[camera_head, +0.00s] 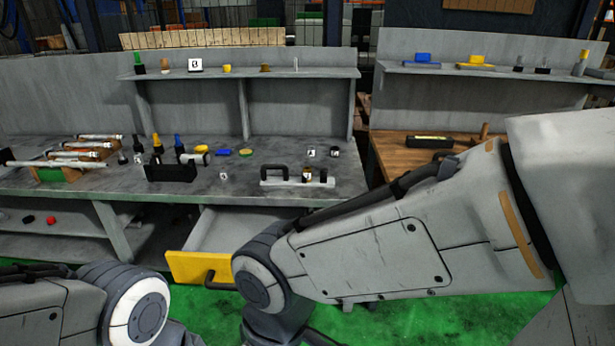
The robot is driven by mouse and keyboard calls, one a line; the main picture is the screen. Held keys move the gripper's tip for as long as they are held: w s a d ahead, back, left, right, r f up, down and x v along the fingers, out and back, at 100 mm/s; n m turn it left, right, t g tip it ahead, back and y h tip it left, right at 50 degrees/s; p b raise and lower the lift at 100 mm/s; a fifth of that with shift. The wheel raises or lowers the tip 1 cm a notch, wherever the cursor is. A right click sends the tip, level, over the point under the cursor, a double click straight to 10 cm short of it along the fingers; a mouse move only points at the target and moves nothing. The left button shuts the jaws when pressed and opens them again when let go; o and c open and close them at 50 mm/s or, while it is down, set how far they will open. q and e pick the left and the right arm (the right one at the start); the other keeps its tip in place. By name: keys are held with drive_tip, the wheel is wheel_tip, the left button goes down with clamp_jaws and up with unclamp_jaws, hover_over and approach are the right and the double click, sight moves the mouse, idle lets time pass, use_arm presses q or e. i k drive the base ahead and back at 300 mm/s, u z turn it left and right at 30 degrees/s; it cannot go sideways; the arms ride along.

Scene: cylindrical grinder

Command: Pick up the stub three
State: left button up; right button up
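Several small dark stubs with white labels are on the grey workbench. Two stand at its right part, one (311,152) beside another (335,152). A third dark piece (307,174) is at the grey handled tray (275,183) near the front edge. A small white-marked piece (223,175) lies near the middle front. The labels are too small to read, so I cannot tell which is stub three. Neither of my grippers shows; only my arm links are visible, at the lower left and across the right.
The grey workbench (130,185) carries a black holder (171,172), bottles and rods at the left. A drawer with a yellow front (200,267) stands open below it. Shelves (240,73) rise behind. A wooden bench (400,160) is at the right, partly behind my arm.

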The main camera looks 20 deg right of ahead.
sight(306, 170)
drive_tip(key=z, duration=0.5)
drive_tip(key=k, duration=1.2)
drive_tip(key=z, duration=1.2)
drive_tip(key=i, duration=2.55)
drive_tip(key=u, duration=0.85)
drive_tip(key=i, duration=0.85)
drive_tip(key=u, duration=1.5)
drive_tip(key=i, duration=0.45)
drive_tip(key=u, duration=0.3)
